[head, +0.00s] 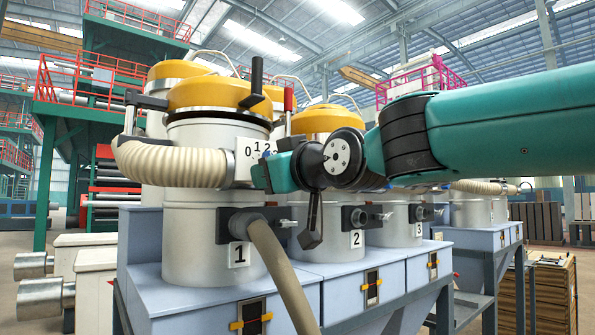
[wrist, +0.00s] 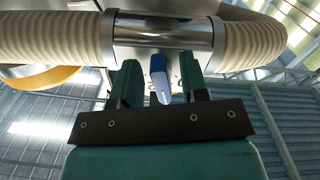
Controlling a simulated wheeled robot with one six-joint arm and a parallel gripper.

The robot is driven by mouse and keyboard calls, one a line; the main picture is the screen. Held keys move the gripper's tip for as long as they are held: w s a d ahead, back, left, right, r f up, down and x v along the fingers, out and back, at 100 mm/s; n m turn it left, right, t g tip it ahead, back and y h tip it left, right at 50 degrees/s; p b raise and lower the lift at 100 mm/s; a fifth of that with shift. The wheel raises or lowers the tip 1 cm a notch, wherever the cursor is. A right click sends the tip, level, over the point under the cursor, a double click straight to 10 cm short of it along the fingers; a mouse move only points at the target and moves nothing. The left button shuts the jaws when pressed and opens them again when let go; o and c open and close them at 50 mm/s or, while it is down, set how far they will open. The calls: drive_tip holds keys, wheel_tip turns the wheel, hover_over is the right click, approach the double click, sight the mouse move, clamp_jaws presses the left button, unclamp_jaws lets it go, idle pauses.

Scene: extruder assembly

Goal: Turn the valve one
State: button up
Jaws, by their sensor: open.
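Valve one is on the hopper labelled 1 (head: 239,255), at the left in the head view. A white dial plate (head: 250,147) with numbers sits on this hopper's upper cylinder. In the wrist view a small blue handle (wrist: 160,76) stands out below a shiny metal cylinder. My gripper (head: 262,176) is beside the dial plate in the head view. In the wrist view my gripper (wrist: 160,84) is open, with one green finger on each side of the blue handle and visible gaps between. My arm and gripper hide part of the dial.
A ribbed cream hose (head: 165,163) joins the hopper's left side. A grey-brown hose (head: 280,270) hangs in front. Hoppers labelled 2 (head: 356,239) and 3 (head: 419,229) stand to the right, partly behind my arm. A black lever (head: 256,82) rises by the yellow lid.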

drive_tip(key=b+v, duration=1.6)
drive_tip(key=v, duration=0.1)
wheel_tip(320, 180, down, 24)
drive_tip(key=d+m+g+h+p, duration=0.1)
drive_tip(key=g+h+p, duration=0.3)
drive_tip(key=g+p, duration=0.35)
drive_tip(key=s+d+f+m+g+h+p, duration=0.1)
drive_tip(key=s+d+f+g, duration=0.1)
drive_tip(key=s+f, duration=0.5)
drive_tip(key=s+d+f+g+p, duration=0.2)
drive_tip(key=s+f+g, duration=0.3)
drive_tip(key=s+f, duration=0.2)
drive_tip(key=shift+s+d+f+m+h, duration=0.3)
drive_tip(key=shift+d+f+m+h, duration=0.1)
drive_tip(key=shift+f, duration=0.1)
